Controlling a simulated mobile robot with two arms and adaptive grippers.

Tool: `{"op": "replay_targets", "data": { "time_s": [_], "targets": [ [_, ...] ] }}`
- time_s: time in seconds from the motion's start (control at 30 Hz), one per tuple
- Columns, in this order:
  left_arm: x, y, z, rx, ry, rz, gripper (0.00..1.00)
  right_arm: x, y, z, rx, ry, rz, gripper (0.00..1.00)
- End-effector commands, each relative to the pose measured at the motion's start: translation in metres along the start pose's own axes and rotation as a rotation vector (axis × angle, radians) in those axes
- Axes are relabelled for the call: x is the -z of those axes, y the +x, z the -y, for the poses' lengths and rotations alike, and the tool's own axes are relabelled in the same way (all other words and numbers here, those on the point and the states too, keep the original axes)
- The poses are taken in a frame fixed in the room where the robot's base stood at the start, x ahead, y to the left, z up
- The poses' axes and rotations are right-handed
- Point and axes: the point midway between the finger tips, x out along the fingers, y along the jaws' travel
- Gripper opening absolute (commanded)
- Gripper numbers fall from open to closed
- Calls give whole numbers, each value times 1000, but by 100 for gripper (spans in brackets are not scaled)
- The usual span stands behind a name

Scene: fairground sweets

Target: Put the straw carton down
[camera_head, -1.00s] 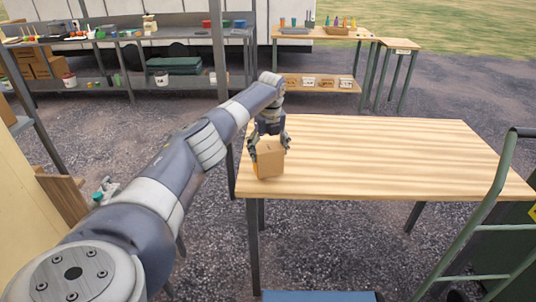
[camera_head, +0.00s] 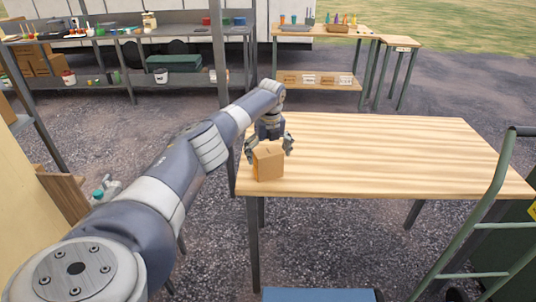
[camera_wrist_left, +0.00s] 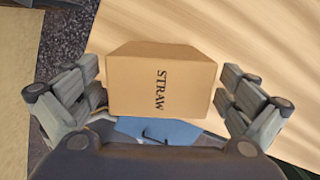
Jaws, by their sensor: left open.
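The straw carton (camera_head: 268,163) is a small brown box standing upright on the wooden table (camera_head: 390,160), near its left front corner. My left gripper (camera_head: 270,147) is open around the carton, with one finger on each side. In the left wrist view the fingers of the left gripper (camera_wrist_left: 160,105) stand apart from the carton, with a gap on both sides. My right gripper is not in view.
The rest of the table top is bare. A green hand-truck frame (camera_head: 480,215) stands at the right front. Behind are a grey shelf unit (camera_head: 190,75) with sweets and tubs, and a second wooden table (camera_head: 325,33) with bottles.

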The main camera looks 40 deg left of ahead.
Motion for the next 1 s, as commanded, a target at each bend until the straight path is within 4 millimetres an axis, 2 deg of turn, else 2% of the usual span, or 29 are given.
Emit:
{"op": "replay_targets", "data": {
  "time_s": [0.13, 0.23, 0.5, 0.7, 0.83, 1.0],
  "targets": [
    [-1, -7, 0, 2, 0, 1, 99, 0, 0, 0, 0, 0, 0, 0],
    [-1, -21, 0, 4, 0, 1, 99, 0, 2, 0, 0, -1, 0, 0],
    [-1, -79, 1, 5, 0, 2, 99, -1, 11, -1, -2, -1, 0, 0],
    [-1, -111, 1, 2, -1, 0, 99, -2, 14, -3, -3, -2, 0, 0],
    [-1, -121, 0, 1, -1, 0, 99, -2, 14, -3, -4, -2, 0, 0],
    [-1, -124, 0, 0, 0, -1, 99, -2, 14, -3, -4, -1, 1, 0]
  ]
}}
